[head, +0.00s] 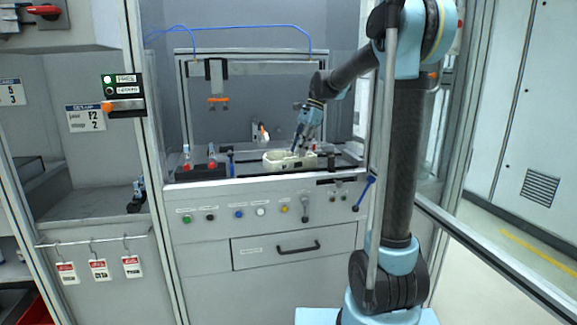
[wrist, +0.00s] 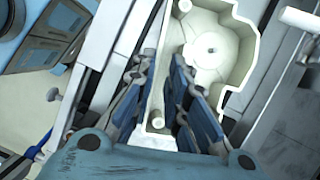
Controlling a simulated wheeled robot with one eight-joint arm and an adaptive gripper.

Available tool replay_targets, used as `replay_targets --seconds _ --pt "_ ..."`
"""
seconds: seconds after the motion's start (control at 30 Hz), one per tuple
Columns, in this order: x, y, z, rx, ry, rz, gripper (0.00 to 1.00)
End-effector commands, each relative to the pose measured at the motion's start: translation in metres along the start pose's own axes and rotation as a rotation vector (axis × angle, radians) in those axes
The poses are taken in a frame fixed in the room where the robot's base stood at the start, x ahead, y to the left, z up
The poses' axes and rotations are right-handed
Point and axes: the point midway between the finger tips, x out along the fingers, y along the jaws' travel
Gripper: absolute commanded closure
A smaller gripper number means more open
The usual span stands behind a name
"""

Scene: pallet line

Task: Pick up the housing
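The housing (head: 276,161) is a cream, open-topped tray-like part on the fixture deck in the head view. In the wrist view the housing (wrist: 232,45) shows its hollow inside, with a round boss and a small hole, and a narrow end towards me. My gripper (head: 299,150) is down at the housing, pointing downward. In the wrist view my gripper (wrist: 163,62) has its blue-grey fingers apart, with a side wall of the housing between them. One finger is outside the wall and one is over the hollow. Contact with the wall cannot be told.
The fixture's metal frame (head: 181,102) stands around the deck. Red-topped parts (head: 212,157) stand left of the housing. A blue-handled lever (head: 364,193) and a row of buttons (head: 238,213) are on the front panel. A drawer (head: 265,250) is below.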

Motion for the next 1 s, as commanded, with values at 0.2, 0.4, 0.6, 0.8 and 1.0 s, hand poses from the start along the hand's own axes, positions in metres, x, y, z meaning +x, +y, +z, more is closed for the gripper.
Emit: replay_targets --seconds 0.2,0.4,0.6,0.8,1.0 --pt "0.015 0.001 0.000 0.000 0.000 0.000 0.86" --pt "0.043 0.003 0.000 -0.001 0.000 0.000 0.86" --pt "0.055 0.003 0.000 0.000 0.000 -0.001 0.86" --pt "0.055 0.003 0.000 0.000 0.000 -0.001 0.86" --pt "0.054 0.003 0.000 0.000 0.000 -0.001 1.00"
